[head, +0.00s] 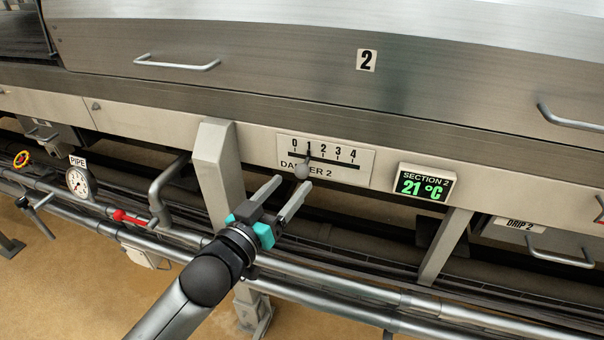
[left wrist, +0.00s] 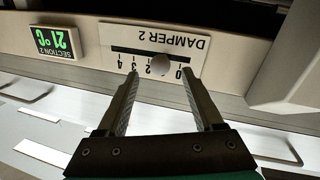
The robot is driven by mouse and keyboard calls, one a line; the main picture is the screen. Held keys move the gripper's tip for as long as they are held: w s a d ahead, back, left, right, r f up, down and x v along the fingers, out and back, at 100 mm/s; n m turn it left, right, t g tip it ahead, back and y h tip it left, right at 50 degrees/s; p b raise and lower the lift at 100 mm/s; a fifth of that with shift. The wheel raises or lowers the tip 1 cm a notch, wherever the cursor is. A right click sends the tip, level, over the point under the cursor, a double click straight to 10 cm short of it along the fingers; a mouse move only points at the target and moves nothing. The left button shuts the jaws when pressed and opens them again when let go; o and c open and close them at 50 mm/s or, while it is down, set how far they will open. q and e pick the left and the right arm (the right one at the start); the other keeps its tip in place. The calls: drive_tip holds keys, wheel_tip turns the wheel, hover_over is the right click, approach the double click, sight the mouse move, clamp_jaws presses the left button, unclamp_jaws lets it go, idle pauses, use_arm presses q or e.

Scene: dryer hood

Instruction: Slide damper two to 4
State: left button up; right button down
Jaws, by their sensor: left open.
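The damper 2 plate (head: 362,172) is a pale panel with a dark slot and a scale from 0 to 4. Its round grey knob (head: 302,171) sits at about the 1 mark. My left gripper (head: 293,181) is open and empty, just in front of and below the knob. In the left wrist view, the plate (left wrist: 188,45) appears upside down. The knob (left wrist: 160,65) lies between the lines of the two fingers, near the fingertips (left wrist: 159,74), with a gap on each side. I cannot tell whether the tips reach around it. My right gripper is not in view.
A green section 2 display (head: 424,185) reads 21 °C right of the plate. A grey post (head: 216,170) stands left of it. Pipes (head: 350,285) run below. A gauge (head: 80,182), a red lever (head: 128,218) and a drip 2 drawer (head: 545,245) are farther off.

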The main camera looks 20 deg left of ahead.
sight(298, 176)
use_arm(q)
drive_tip(key=b+x, duration=0.1)
drive_tip(key=x, duration=0.3)
drive_tip(key=shift+w, duration=0.2)
drive_tip(key=shift+b+x, duration=0.3)
drive_tip(key=shift+x, duration=0.5)
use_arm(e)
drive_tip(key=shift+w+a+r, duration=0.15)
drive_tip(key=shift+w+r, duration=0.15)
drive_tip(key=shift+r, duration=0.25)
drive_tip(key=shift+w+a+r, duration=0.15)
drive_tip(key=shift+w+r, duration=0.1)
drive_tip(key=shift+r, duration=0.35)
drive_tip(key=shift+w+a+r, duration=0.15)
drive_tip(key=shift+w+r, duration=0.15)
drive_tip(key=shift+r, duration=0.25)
use_arm(q)
drive_tip(key=shift+d, duration=0.1)
clamp_jaws()
